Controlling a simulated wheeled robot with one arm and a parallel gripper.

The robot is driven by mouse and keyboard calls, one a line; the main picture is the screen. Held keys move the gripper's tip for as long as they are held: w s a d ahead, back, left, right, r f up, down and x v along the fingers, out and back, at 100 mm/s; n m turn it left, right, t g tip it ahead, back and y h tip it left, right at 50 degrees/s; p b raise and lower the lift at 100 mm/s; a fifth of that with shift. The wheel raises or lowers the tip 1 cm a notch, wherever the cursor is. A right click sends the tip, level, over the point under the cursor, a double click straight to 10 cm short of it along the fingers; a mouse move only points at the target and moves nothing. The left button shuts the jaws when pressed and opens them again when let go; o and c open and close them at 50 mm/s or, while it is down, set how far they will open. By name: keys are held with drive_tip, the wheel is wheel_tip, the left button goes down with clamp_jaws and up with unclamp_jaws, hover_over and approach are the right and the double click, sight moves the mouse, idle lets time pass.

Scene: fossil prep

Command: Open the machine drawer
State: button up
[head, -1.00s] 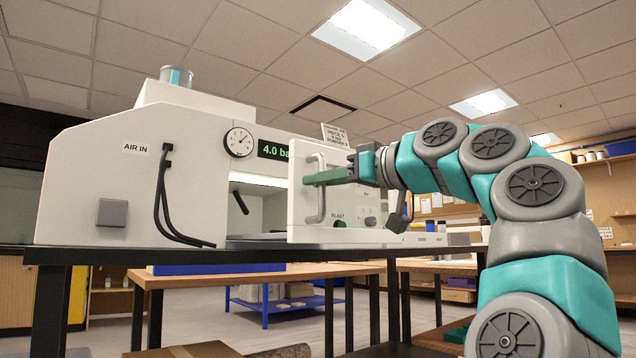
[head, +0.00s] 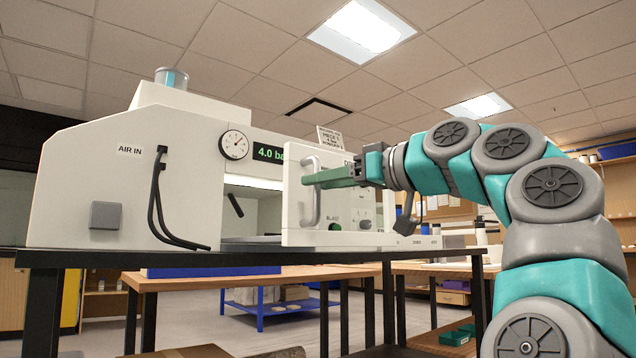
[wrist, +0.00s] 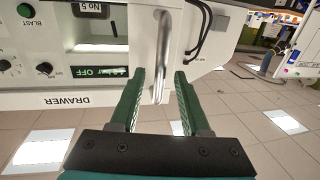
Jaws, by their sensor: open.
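The white machine (head: 95,190) stands on a dark bench in the head view. A white front panel (head: 345,205) with knobs and a vertical grey bar handle (head: 310,195) stands at its right side. In the wrist view the panel appears upside down, with a "DRAWER" label (wrist: 68,101) and the handle (wrist: 163,60). My gripper (head: 312,181) is open, with its green fingers at the handle's height. In the wrist view the handle lies between the open fingertips (wrist: 160,74), with gaps beside it. I cannot tell how far the drawer is out.
The dark bench edge (head: 190,258) runs below the machine. Black hoses (head: 158,205) hang on its side. Wooden tables (head: 240,279) and a blue low shelf (head: 275,306) stand behind.

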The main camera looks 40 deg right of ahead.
drive_tip(key=v, duration=0.6)
drive_tip(key=shift+w, duration=0.1)
idle(0.3)
